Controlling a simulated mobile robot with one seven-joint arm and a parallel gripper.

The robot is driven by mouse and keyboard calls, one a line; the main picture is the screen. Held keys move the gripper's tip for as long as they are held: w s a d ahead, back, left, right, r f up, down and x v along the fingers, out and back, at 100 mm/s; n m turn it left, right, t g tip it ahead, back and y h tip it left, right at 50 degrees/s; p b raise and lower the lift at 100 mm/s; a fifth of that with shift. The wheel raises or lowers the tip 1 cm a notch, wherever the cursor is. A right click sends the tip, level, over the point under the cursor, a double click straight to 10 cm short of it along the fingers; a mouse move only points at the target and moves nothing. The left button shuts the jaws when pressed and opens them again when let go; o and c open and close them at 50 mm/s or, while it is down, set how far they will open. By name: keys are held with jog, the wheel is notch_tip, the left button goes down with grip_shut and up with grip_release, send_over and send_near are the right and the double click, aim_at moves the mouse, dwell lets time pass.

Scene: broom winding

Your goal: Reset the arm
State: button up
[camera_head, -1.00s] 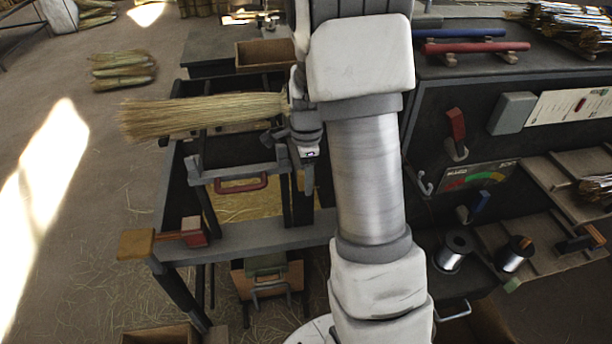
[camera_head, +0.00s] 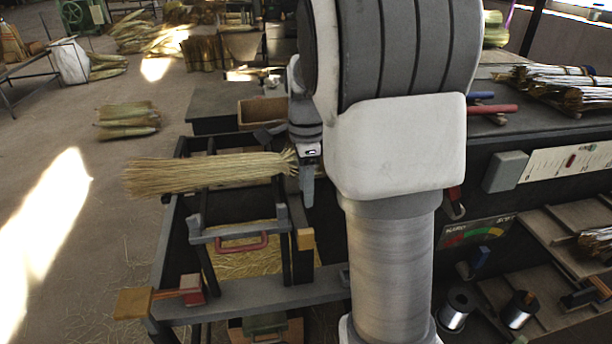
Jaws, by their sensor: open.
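A straw broom bundle (camera_head: 205,173) lies level across the dark metal winding frame (camera_head: 240,234), its loose bristles to the left and its narrow end to the right. My gripper (camera_head: 307,187) points down just to the right of the narrow end. It is open; one finger shows clearly, and the other is hard to make out. Nothing shows between the jaws. Whether it touches the bundle cannot be told. My arm (camera_head: 395,140) fills the middle of the view and hides part of the bench behind it.
A dark bench (camera_head: 540,150) stands at the right with straw bundles, a red bar (camera_head: 488,109), a gauge (camera_head: 478,232) and wire spools (camera_head: 458,308). A small wooden box (camera_head: 262,112) is behind the frame. Straw bundles (camera_head: 127,120) lie on the floor at left, with open floor around them.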

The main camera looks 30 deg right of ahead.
notch_tip(320, 180, up, 2)
jog(key=shift+r, duration=0.1)
dwell(0.5)
